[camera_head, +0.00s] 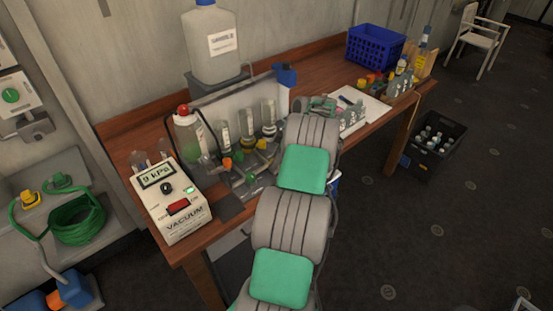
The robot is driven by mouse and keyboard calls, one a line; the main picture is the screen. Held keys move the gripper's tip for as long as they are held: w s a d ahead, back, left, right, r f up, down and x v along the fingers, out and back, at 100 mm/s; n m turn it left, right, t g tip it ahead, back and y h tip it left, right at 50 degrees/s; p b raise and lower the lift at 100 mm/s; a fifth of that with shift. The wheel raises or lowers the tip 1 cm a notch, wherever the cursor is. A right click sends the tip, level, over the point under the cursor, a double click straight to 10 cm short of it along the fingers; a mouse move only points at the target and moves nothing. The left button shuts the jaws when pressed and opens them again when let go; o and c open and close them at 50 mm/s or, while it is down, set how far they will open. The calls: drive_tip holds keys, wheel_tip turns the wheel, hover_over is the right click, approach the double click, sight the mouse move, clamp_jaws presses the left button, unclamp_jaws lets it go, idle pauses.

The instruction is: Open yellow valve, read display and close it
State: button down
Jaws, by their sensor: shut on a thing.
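The yellow valve handle (262,144) is on a glass-and-metal manifold (250,181) in the middle of the bench, near an orange handle (227,163) and dark grey knobs. My grey arm with green caps crosses the right side of the manifold. My gripper cannot be made out; it seems hidden behind the arm, so its contact with the valve does not show. The valve's turn position is too small to tell. A white vacuum gauge box (181,226) stands left of the manifold. Its display (157,176) seems to read 9 kPa, and a small green light glows below it.
A large plastic canister (211,45) stands behind the manifold, and a red-capped bottle (187,134) stands at its left. A blue basket (375,47) and several small bottles fill the bench's right side. A black crate (434,139) is on the floor. Open floor lies right of the bench.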

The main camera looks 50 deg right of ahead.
drive_tip(key=shift+f+m+b, duration=0.1)
drive_tip(key=shift+m+b, duration=0.2)
drive_tip(key=shift+b, duration=0.25)
drive_tip(key=m+h+b, duration=0.1)
drive_tip(key=m+b, duration=0.1)
drive_tip(key=b, duration=0.1)
drive_tip(key=shift+f+m+t, duration=0.1)
drive_tip(key=shift+m+t, duration=0.2)
drive_tip(key=m+b, duration=0.1)
drive_tip(key=m+h+b, duration=0.1)
drive_tip(key=m+b, duration=0.1)
drive_tip(key=m+h+b, duration=0.1)
drive_tip(key=m, duration=0.1)
drive_tip(key=shift+a+b, duration=0.25)
drive_tip(key=shift+b, duration=0.15)
drive_tip(key=m+h+b, duration=0.2)
drive_tip(key=m, duration=0.3)
drive_tip(key=shift+a, duration=0.1)
drive_tip(key=m, duration=0.1)
drive_tip(key=m+g+b, duration=0.1)
drive_tip(key=m, duration=0.1)
drive_tip(key=m+h+b, duration=0.1)
drive_tip(key=shift+w+r+m+g, duration=0.1)
drive_tip(key=shift+r+m+g, duration=0.2)
drive_tip(key=shift+g, duration=0.1)
drive_tip(key=c, duration=1.1)
unclamp_jaws()
drive_tip(key=shift+f, duration=0.1)
drive_tip(key=shift+o, duration=0.2)
